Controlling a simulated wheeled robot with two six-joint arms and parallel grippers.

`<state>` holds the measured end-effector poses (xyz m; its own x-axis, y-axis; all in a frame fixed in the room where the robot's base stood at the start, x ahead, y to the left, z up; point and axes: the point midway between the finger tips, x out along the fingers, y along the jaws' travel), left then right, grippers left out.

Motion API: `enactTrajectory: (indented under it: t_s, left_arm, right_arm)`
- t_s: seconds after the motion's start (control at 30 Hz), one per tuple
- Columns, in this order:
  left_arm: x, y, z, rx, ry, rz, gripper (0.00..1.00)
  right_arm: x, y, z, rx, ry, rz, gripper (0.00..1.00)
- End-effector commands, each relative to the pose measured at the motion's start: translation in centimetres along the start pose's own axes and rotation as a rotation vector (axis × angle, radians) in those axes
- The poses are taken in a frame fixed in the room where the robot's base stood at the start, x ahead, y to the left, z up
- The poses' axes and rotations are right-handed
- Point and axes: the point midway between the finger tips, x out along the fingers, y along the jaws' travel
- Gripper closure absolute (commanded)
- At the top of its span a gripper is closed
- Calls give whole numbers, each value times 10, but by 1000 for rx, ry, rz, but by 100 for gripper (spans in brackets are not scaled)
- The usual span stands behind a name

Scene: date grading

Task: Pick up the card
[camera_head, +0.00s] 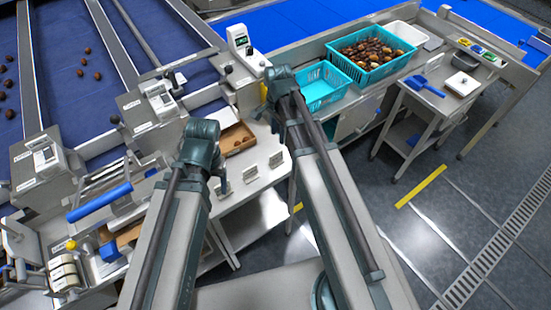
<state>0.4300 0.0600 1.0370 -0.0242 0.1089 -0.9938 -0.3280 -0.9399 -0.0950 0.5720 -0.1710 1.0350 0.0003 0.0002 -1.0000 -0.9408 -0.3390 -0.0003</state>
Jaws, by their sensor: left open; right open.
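I cannot tell which card the task names. My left gripper (216,168) is at the end of the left arm, over the bench just above the nearest card in the picture. My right gripper (271,110) is further back, by the weighing device. Both are open, with no object visible in them. Their fingers are small and partly hidden by my arms.
A cardboard tray (250,146) with a few dates lies behind the cards. An empty teal basket (345,88) and a full date crate (410,59) stand back right. A side cart (440,105) holds a blue scoop (424,86). The floor right of my arms is clear.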

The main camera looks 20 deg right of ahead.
Motion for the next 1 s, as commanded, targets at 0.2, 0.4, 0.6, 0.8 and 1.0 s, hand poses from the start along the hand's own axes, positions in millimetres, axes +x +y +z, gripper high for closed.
enactTrajectory:
  t_s: [0.2,0.4,0.6,0.8,1.0]
  left_arm:
    - [32,3,-2,-1,0,0,29]
    - [60,6,-4,-2,0,0,29]
    - [80,8,-5,-2,0,0,29]
    - [80,8,-5,-2,0,0,29]
    - [91,9,-5,-2,0,0,29]
  right_arm:
    - [32,0,0,-2,0,0,54]
    - [61,0,1,-2,0,0,54]
    - [81,0,1,-2,0,0,54]
    - [80,0,1,-2,0,0,54]
    - [92,-1,2,-3,0,0,54]
